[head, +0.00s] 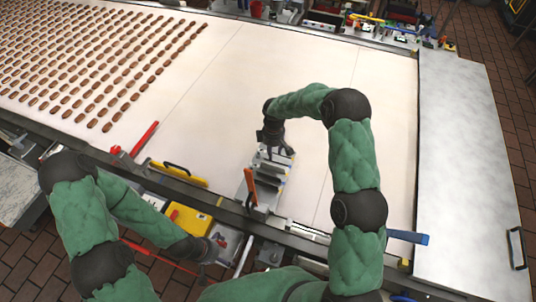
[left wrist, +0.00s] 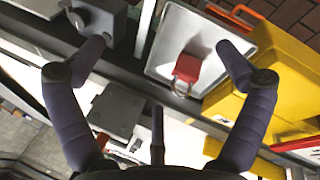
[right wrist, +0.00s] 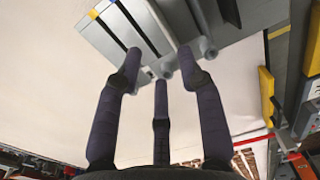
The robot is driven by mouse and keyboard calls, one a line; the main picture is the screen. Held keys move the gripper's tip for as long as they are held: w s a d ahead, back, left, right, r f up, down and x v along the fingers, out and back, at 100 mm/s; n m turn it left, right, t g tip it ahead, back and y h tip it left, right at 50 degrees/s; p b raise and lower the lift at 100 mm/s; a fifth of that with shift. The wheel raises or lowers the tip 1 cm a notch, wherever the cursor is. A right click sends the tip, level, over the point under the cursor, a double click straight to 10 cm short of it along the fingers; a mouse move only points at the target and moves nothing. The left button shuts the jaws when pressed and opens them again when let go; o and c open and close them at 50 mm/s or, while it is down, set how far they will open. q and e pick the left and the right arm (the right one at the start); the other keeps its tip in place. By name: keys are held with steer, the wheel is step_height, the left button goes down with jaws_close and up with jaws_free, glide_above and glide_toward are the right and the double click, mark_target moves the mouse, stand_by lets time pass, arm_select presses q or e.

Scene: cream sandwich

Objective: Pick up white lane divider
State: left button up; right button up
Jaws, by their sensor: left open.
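A pale grey-white slotted block (head: 254,187) lies on the belt near its front edge, with dark gaps and an orange handle (head: 250,187). I cannot tell whether it is the white lane divider. A narrow white bar (head: 308,229) lies along the front rail. My right gripper (head: 277,153) reaches down at the block's far end. In the right wrist view its fingers are apart beside the block (right wrist: 110,40); whether they grip it is unclear. My left gripper (head: 207,249) is open and empty over the grey tray (left wrist: 215,28) with a red padlock (left wrist: 187,68).
The cream belt (head: 300,60) carries rows of brown biscuits (head: 90,70) at the left. A yellow box (head: 190,218) is below. A metal plate (head: 470,130) closes the right side.

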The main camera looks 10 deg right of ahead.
mark_target(273, 169)
steer(key=f, duration=0.1)
steer(key=s+f, duration=0.1)
steer(key=f, duration=0.1)
steer(key=shift+p, duration=0.4)
steer(key=shift+w+f, duration=0.35)
steer(key=shift+f, duration=0.45)
steer(key=shift+w+f, duration=0.1)
steer(key=shift+f, duration=0.1)
steer(key=shift+f+p, duration=0.25)
steer(key=shift+p, duration=0.05)
steer(key=shift+s+f+p, duration=0.15)
steer(key=shift+f+p, duration=0.25)
steer(key=shift+f, duration=0.7)
steer(key=shift+s+f+p, duration=0.1)
steer(key=shift+f+p, duration=0.3)
steer(key=shift+f, duration=0.7)
arm_select(q)
steer(key=r, duration=0.3)
steer(key=shift+s+r, duration=0.2)
steer(key=shift+s, duration=0.1)
arm_select(e)
jaws_close()
